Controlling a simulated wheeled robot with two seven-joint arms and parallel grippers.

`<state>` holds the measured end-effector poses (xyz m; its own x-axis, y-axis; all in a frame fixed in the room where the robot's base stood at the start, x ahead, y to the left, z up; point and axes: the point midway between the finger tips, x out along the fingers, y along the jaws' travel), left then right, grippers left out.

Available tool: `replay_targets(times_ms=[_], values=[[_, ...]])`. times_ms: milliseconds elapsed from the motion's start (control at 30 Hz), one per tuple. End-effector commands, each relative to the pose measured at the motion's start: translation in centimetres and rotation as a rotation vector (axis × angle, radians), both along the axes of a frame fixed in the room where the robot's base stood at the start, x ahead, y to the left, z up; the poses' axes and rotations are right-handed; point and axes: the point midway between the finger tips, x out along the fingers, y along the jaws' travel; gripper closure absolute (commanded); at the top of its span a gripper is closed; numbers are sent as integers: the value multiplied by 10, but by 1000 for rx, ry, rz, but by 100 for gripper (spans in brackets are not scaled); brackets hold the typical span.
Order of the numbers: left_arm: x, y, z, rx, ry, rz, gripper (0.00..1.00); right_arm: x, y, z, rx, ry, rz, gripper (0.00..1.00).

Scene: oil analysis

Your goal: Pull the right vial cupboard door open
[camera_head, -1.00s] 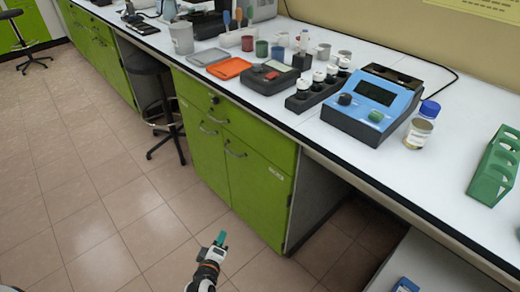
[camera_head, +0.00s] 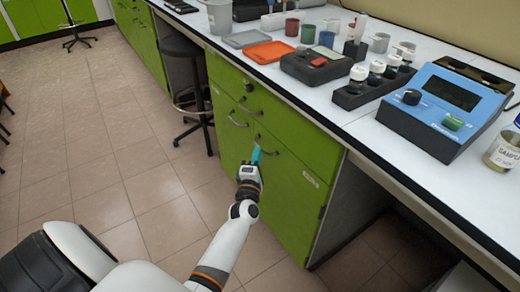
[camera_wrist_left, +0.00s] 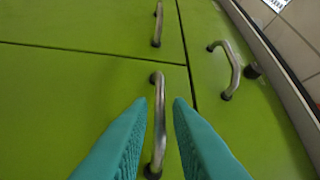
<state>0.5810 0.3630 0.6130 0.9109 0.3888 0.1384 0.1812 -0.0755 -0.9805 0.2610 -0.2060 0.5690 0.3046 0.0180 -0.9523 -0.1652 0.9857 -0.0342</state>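The right vial cupboard door (camera_head: 290,200) is green and shut under the bench. Its curved metal handle (camera_head: 270,149) shows in the head view, close to my teal fingertips. My left gripper (camera_head: 256,154) reaches in front of the door. In the left wrist view the two teal fingers (camera_wrist_left: 160,105) are apart, and the right door's handle (camera_wrist_left: 159,120) shows between them. I cannot tell whether either finger touches the handle. The left door's handle (camera_wrist_left: 158,24) and the drawer's handle (camera_wrist_left: 226,70) are beside it. My right gripper is not in view.
A stool (camera_head: 185,75) stands left of the cupboard. The worktop above holds a blue instrument (camera_head: 445,105), a black vial rack (camera_head: 365,92) and an orange tray (camera_head: 268,52). The tiled floor in front of the cupboard is mostly clear.

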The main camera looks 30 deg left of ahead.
Motion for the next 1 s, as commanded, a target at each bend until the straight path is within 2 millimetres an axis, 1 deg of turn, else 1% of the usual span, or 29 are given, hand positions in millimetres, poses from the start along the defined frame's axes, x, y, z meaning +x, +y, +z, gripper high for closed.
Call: replay_targets(times_ms=[33, 100, 200, 300, 600, 633, 700, 733, 1000], values=[[9, 4, 1, 0, -2, 0, 82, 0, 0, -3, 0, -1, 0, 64], [18, 7, 2, 1, -2, 0, 82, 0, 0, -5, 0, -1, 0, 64], [27, 11, 3, 1, -1, -1, 82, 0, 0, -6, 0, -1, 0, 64], [32, 14, 4, 1, 1, -1, 82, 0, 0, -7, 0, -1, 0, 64], [34, 14, 5, 1, 1, -1, 82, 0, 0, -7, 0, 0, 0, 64], [34, 14, 5, 1, 1, -1, 85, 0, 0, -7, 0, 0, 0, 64], [34, 14, 5, 1, 1, -1, 97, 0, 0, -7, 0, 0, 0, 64], [34, 14, 5, 1, 1, -1, 100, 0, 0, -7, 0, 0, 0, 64], [34, 14, 5, 1, 1, 0, 100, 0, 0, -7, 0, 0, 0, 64]])
